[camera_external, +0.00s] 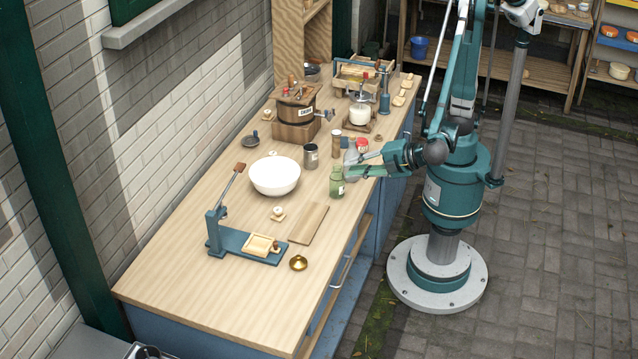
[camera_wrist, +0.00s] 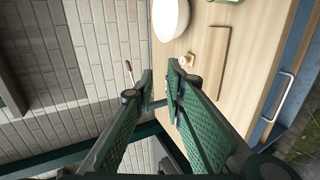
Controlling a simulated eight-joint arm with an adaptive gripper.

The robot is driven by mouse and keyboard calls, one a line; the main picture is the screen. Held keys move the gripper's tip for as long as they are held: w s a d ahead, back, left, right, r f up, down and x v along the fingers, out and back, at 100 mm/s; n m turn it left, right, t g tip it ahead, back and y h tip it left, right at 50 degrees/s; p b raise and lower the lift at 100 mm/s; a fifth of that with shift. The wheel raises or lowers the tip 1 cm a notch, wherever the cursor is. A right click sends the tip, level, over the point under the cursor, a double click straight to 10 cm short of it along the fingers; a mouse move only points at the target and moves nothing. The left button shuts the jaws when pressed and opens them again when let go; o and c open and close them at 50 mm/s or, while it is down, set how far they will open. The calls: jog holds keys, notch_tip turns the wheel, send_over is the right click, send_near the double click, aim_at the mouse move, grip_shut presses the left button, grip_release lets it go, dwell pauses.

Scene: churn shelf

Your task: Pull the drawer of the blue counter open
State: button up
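The blue counter (camera_external: 200,345) has a light wooden top and stands along the brick wall. On its right side, below the top's edge, a metal bar handle (camera_external: 343,270) marks the drawer; the handle also shows at the right of the wrist view (camera_wrist: 281,97), on a blue front. The drawer looks shut, though its edges are hard to make out. My gripper (camera_external: 352,165) is above the counter's right edge, beyond the handle and higher than it. In the wrist view its two green fingers (camera_wrist: 161,78) stand apart with nothing between them.
Near my gripper stand a green jar (camera_external: 337,183), a grey canister (camera_external: 311,157) and a red-lidded jar (camera_external: 362,145). A white bowl (camera_external: 275,176), a cutting board (camera_external: 308,223) and a blue press (camera_external: 245,245) are on the top. The paved floor (camera_external: 540,230) right of the counter is clear around my base.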

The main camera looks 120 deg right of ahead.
jog(key=a+f+t+h, duration=0.2)
jog(key=a, duration=1.1)
send_near(349, 264)
jog(key=w+d, duration=0.1)
jog(key=d, duration=0.1)
jog(key=shift+w+d+f+n, duration=0.15)
jog(key=shift+f+n, duration=0.15)
jog(key=shift+f, duration=0.2)
jog(key=shift+w, duration=0.15)
jog(key=shift+b+x, duration=1)
jog(key=shift+x, duration=2.8)
grip_shut()
